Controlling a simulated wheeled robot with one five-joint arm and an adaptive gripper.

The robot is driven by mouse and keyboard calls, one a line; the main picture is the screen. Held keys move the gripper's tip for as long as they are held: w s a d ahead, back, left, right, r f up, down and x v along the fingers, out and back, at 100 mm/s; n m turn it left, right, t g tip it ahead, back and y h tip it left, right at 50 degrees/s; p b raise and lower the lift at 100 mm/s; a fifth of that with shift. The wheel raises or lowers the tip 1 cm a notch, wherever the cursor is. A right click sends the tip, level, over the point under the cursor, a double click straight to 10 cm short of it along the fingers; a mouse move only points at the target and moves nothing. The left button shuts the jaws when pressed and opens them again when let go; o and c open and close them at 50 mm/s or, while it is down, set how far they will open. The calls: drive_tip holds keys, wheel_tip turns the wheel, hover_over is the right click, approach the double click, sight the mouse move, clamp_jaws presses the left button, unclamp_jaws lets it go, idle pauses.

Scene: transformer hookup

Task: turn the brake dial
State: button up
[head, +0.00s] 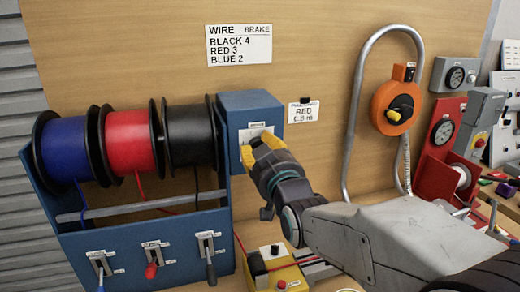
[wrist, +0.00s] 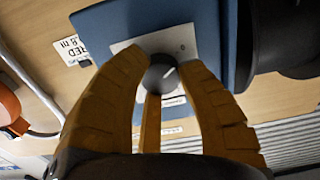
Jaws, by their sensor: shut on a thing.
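The brake dial is a dark round knob on a white plate (wrist: 185,46) on the side of the blue housing (head: 248,105), at the right end of the wire rack. In the wrist view the brake dial (wrist: 161,75) sits between my yellow fingers. My gripper (head: 262,144) reaches it from the right in the head view and is shut on it, hiding most of it there. The dial's setting is not readable. A wall card (head: 239,45) reads WIRE BRAKE, BLACK 4, RED 3, BLUE 2.
Blue (head: 64,148), red (head: 128,140) and black (head: 188,134) wire spools hang in the rack. Three levers stand below them. A yellow box (head: 278,272) sits below my gripper. A grey bent tube (head: 358,95) and an orange device (head: 394,105) stand to the right.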

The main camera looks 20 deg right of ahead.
drive_tip(key=shift+f+b, duration=0.15)
drive_tip(key=shift+b, duration=0.15)
drive_tip(key=m+b, duration=0.2)
drive_tip(key=b, duration=0.1)
drive_tip(key=m+b, duration=0.2)
drive_tip(key=b, duration=0.2)
drive_tip(key=m+b, duration=0.3)
drive_tip(key=b, duration=0.1)
drive_tip(key=shift+f, duration=0.4)
drive_tip(key=m+b, duration=0.3)
drive_tip(key=b, duration=0.3)
drive_tip(key=shift+w+b, duration=0.1)
drive_tip(key=shift+b, duration=0.2)
drive_tip(key=m+b, duration=0.1)
drive_tip(key=m, duration=0.5)
drive_tip(key=r+m+b, duration=0.1)
drive_tip(key=m+b, duration=0.1)
drive_tip(key=m, duration=0.5)
drive_tip(key=m+b, duration=0.2)
drive_tip(key=m, duration=0.4)
drive_tip(key=shift+r, duration=0.4)
drive_tip(key=shift+m, duration=0.5)
